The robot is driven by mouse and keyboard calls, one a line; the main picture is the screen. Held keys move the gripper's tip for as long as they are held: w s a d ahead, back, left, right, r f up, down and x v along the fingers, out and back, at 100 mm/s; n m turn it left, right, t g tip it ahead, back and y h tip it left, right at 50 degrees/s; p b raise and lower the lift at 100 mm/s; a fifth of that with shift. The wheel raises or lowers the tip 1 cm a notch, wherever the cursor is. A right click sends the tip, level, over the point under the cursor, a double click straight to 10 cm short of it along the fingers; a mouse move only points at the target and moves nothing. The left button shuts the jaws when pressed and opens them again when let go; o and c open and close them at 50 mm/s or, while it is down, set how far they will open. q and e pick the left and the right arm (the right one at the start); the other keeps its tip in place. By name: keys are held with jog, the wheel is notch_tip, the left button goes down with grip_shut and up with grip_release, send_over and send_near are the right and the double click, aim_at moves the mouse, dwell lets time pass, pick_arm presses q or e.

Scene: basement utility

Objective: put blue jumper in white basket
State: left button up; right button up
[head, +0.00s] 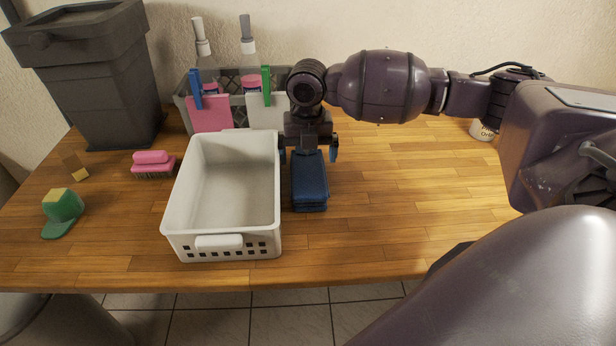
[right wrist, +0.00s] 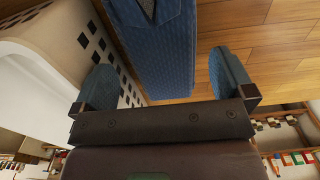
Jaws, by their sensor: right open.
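The blue jumper (head: 309,184), folded into a narrow stack, lies on the wooden table just right of the white basket. The white basket (head: 181,210) is empty inside, with a handle and square holes on its front. My right gripper (head: 309,151) is above the far part of the jumper, pointing down and open, with one finger on each side of it. In the right wrist view the jumper (right wrist: 155,50) shows between the two open fingers (right wrist: 170,85), and the basket wall (right wrist: 75,30) is close beside the left finger. My left gripper is not in view.
A grey caddy (head: 183,112) with spray bottles, a pink cloth (head: 211,115) and a pale cloth stands behind the basket. A pink brush (head: 152,163), a green cap (head: 62,210) and a dark bin (head: 95,75) are at left.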

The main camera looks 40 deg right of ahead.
aim_at(308, 169)
jog(key=f, duration=0.4)
jog(key=shift+s+a, duration=0.2)
jog(key=shift+s, duration=0.2)
jog(key=shift+f, duration=0.5)
jog(key=c, duration=1)
jog(key=shift+r, duration=0.15)
